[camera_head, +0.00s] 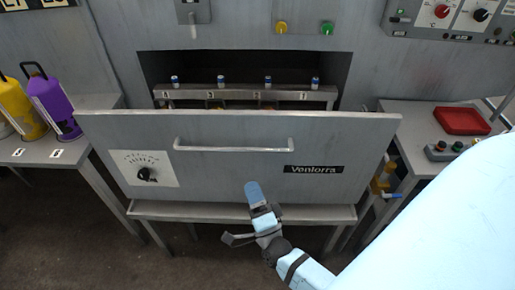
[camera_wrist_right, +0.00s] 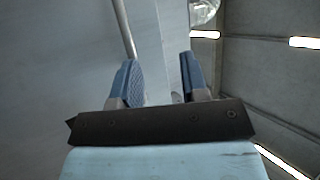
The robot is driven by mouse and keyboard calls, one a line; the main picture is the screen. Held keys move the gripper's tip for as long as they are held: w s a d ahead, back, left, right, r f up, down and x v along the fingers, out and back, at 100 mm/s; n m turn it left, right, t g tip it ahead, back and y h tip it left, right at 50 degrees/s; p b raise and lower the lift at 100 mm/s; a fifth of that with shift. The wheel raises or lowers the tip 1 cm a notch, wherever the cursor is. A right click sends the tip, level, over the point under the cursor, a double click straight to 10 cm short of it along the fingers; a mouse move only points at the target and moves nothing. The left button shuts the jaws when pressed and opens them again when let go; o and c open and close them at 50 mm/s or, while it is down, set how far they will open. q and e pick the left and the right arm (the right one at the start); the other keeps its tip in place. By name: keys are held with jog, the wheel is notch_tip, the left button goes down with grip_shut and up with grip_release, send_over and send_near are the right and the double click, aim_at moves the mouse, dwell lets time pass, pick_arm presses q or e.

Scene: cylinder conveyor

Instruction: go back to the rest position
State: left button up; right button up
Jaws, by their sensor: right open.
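My right gripper (camera_head: 252,193) is in front of the lower part of a grey panel (camera_head: 225,168), below its bar handle (camera_head: 234,147). In the right wrist view its two blue fingers (camera_wrist_right: 160,80) stand apart with nothing between them. The handle (camera_wrist_right: 124,28) also shows there, beyond the left finger. I cannot tell whether the gripper touches the panel. My left gripper is not in view.
Behind the panel is a dark opening (camera_head: 245,68) with a rack (camera_head: 245,93) and several small cylinders. Yellow and purple containers (camera_head: 55,100) stand on the left table. A red tray (camera_head: 462,121) and a button box (camera_head: 455,150) are on the right table.

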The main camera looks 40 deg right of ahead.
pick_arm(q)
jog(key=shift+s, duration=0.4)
pick_arm(e)
jog(key=shift+s, duration=0.3)
pick_arm(q)
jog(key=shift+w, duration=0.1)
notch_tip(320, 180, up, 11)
jog(key=p, duration=1.2)
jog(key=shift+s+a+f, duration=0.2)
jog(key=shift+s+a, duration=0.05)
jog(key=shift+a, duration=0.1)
pick_arm(e)
jog(key=s+a+f+n+g+y, duration=0.2)
jog(key=n+g, duration=0.4)
jog(key=n, duration=0.4)
jog(key=s+a+f+n+g+y, duration=0.2)
jog(key=s+a+n+g+y, duration=0.2)
jog(key=n, duration=0.6)
jog(key=s+g+y, duration=0.2)
jog(key=s, duration=0.1)
jog(key=shift+n+g, duration=0.3)
